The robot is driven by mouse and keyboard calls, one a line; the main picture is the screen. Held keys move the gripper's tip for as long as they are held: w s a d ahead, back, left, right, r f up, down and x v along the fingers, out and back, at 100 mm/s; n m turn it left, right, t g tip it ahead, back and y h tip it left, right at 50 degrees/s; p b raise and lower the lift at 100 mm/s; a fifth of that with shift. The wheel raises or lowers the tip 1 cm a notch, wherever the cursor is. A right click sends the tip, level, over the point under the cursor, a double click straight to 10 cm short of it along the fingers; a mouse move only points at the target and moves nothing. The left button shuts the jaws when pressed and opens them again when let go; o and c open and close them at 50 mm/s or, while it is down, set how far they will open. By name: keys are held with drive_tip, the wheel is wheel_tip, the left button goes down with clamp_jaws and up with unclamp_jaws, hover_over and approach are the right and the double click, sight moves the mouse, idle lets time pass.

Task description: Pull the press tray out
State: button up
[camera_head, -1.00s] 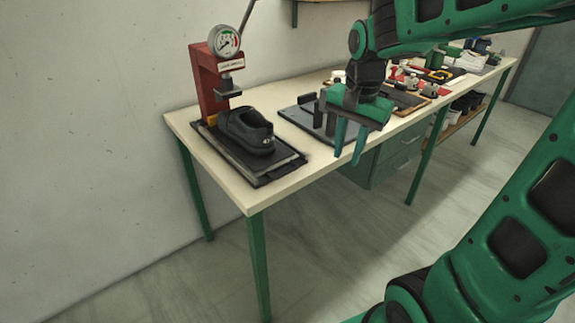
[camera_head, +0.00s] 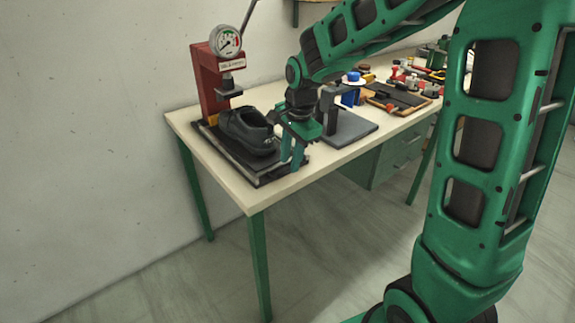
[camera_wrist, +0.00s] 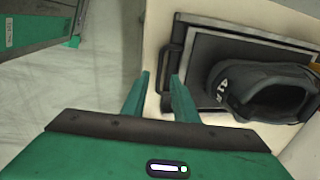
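The press tray (camera_head: 238,162) is a flat dark tray under the red press (camera_head: 207,82) at the table's left end. A black shoe (camera_head: 245,133) sits on it. In the wrist view the tray (camera_wrist: 204,50) shows with the shoe (camera_wrist: 255,85) to its right. A dark bar handle (camera_wrist: 176,52) runs along the tray's near edge. My gripper (camera_head: 293,165) is at the tray's front right edge. In the wrist view my gripper (camera_wrist: 159,76) is open, its fingertips close to the handle. I cannot tell whether they touch it.
A dark stand on a grey plate (camera_head: 350,128) is just right of my gripper. A wooden-edged tray (camera_head: 398,100) and several small tools are farther along the table. The pale table (camera_head: 250,196) has a bare strip in front of the press tray. Open floor lies before it.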

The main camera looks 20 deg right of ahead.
drive_tip(key=shift+w+f, duration=0.25)
drive_tip(key=shift+f, duration=1.05)
drive_tip(key=shift+c, duration=0.2)
clamp_jaws()
idle(0.4)
